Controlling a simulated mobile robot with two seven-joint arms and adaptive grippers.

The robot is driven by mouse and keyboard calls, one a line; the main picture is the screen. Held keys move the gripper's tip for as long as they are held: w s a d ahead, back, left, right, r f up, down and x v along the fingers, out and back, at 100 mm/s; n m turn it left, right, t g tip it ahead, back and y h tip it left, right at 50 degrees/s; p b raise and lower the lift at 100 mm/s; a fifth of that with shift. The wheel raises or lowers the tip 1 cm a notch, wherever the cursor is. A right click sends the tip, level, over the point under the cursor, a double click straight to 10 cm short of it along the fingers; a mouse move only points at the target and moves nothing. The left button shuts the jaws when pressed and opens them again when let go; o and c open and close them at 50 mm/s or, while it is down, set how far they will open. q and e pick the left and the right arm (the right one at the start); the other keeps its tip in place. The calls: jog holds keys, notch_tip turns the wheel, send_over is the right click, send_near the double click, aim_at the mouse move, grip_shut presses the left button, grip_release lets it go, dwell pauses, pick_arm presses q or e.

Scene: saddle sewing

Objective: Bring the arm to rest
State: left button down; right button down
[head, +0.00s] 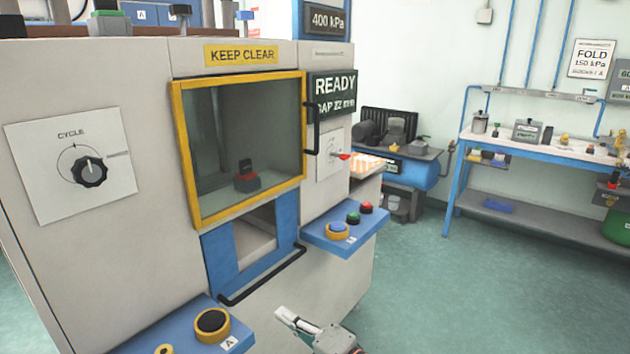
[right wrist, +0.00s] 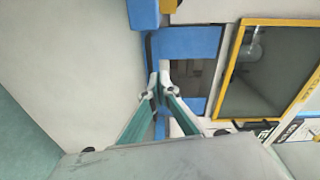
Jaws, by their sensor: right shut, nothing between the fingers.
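My right gripper (head: 286,316) shows at the bottom middle of the head view, in front of the large machine (head: 300,275). It is apart from the machine, with nothing in its fingers. In the right wrist view its two fingertips (right wrist: 159,84) are together, and the machine's blue frame and opening lie beyond them. The rest of the right arm is mostly below the picture edge. My left gripper is in neither view.
The machine has a yellow-framed window (head: 240,145), a black cycle knob (head: 89,171), a right button shelf (head: 346,230) and a left button shelf (head: 190,330). A screen (head: 334,95) reads READY. A workbench (head: 545,145) stands far right. The green floor (head: 470,290) is clear.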

jog(key=s+d+f+n+h+p, duration=0.1)
jog(key=s+d+f+n+h, duration=0.4)
jog(key=s+d+f, duration=0.6)
jog(key=s+d+f+n+h+p, duration=0.2)
jog(key=s+d+f+n+h, duration=0.3)
jog(key=s+d+f, duration=0.5)
jog(key=s+d, duration=0.6)
jog(key=d, duration=0.1)
jog(key=shift+s+f+n+g+h, duration=0.2)
jog(key=shift+f+n+g+h, duration=0.1)
jog(key=shift+f+g+h, duration=0.1)
